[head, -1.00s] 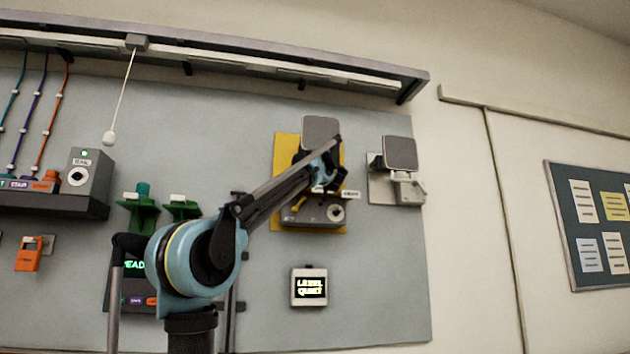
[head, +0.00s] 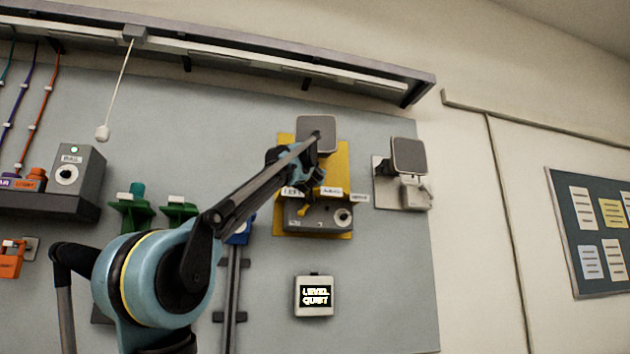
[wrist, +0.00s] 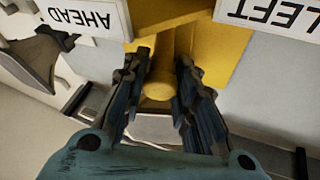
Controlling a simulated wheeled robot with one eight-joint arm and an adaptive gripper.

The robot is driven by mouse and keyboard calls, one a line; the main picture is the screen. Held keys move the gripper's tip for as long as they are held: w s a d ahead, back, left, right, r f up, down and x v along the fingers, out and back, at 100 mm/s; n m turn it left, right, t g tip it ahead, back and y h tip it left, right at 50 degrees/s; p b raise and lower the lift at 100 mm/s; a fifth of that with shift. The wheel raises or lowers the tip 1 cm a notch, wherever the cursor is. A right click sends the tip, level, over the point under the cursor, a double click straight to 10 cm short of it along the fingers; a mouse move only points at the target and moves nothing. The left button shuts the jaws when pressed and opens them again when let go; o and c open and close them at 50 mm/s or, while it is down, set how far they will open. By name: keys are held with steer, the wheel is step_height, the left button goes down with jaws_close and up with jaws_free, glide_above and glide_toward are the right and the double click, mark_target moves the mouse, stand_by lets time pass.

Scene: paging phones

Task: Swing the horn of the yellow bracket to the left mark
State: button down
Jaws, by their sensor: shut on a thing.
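The yellow bracket (head: 342,170) is on the grey wall board, with a grey square horn (head: 316,133) at its top. Below the horn are white labels: the left mark (head: 291,192), the ahead mark (head: 331,190) and one further right. My gripper (head: 312,183) is in front of the bracket, hiding its middle. In the wrist view my gripper (wrist: 160,70) has its fingers on both sides of a yellow handle (wrist: 158,88) and is shut on it. There the handle lies between the ahead label (wrist: 88,16) and the left label (wrist: 270,12), nearer the ahead one.
A second grey horn on a white bracket (head: 385,190) is to the right. A small screen (head: 314,295) reads "LEVEL QUIET". A pull cord (head: 116,90) hangs at left, above green holders (head: 135,210).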

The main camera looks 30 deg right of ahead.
steer(key=shift+w+a, duration=0.1)
steer(key=c, duration=1.3)
jaws_free()
steer(key=shift+v, duration=5.95)
steer(key=shift+w+a, duration=0.2)
